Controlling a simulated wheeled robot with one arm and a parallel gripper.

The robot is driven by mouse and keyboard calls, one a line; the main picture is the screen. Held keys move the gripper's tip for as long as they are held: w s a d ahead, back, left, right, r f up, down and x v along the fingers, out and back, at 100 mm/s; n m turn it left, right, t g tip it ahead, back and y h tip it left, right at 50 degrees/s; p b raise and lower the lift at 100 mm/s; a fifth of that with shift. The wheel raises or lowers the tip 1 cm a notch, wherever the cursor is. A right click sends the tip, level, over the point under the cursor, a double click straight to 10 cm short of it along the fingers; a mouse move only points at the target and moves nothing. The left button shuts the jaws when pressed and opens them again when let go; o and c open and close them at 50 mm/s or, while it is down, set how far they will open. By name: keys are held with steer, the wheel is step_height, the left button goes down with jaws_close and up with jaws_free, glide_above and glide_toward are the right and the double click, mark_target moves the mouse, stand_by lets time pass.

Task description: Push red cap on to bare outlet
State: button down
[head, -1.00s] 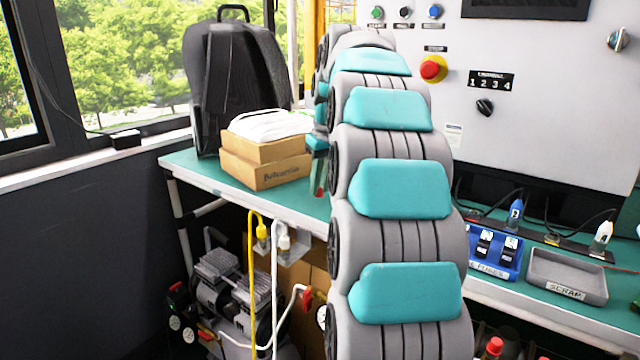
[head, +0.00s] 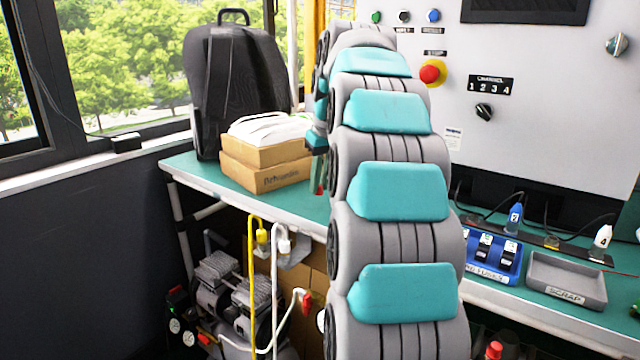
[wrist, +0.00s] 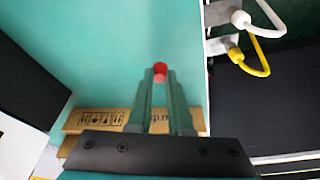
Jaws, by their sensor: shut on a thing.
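A small red cap (wrist: 160,70) sits between the fingertips of my gripper (wrist: 160,78) in the wrist view. My gripper is shut on it and is over the green bench top (wrist: 100,45). In the head view my gripper (head: 317,178) is a small shape behind my arm, to the right of the cardboard boxes. A yellow connector (head: 262,237) and a white connector (head: 284,244) are on a bracket at the bench's front edge. In the wrist view the white connector (wrist: 239,18) and yellow connector (wrist: 236,54) are right of the cap, apart from it. I cannot make out a bare outlet.
Stacked cardboard boxes (head: 265,172) and a black backpack (head: 238,90) stand at the bench's left end. A compressor (head: 228,295) is below. A control panel (head: 550,110), a blue fuse tray (head: 497,262) and a grey scrap tray (head: 567,280) are on the right.

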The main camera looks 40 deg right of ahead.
steer(key=shift+r, duration=1.55)
